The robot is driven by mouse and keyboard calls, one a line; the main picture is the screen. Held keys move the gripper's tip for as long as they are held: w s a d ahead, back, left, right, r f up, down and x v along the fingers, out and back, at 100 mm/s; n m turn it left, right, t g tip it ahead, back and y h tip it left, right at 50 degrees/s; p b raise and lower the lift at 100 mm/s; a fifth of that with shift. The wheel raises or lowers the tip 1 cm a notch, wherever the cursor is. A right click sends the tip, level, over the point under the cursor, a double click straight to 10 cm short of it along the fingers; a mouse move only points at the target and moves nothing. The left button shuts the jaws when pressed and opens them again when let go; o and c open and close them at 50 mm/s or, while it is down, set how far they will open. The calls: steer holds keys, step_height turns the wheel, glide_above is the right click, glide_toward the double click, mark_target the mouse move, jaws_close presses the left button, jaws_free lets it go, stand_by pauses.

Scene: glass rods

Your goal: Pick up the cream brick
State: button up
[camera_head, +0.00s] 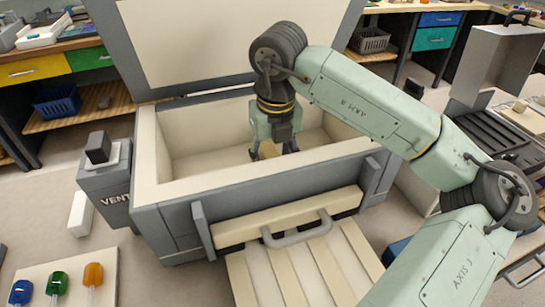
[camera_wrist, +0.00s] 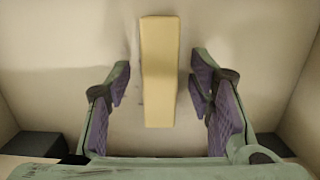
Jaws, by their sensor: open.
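The cream brick (camera_wrist: 160,60) is a long pale-yellow block inside the open box (camera_head: 185,187). In the wrist view it stretches lengthwise away from me, with its near end between my fingers. My gripper (camera_wrist: 158,80) is open, one purple-padded finger on each side, with a visible gap to the brick on both sides. In the head view my gripper (camera_head: 275,143) reaches down into the box, and part of the brick (camera_head: 267,149) shows beside the fingers. The head view does not show clearly how the brick rests.
The box walls surround my gripper, and the raised lid (camera_head: 190,40) stands behind. A slatted step with a handle (camera_head: 297,232) lies in front. A grey vent unit (camera_head: 104,175) is at the left. Coloured glass pieces (camera_head: 57,283) lie on a pale board at lower left.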

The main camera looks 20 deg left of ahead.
steer(key=shift+f, duration=0.25)
steer(key=shift+c, duration=0.5)
jaws_close()
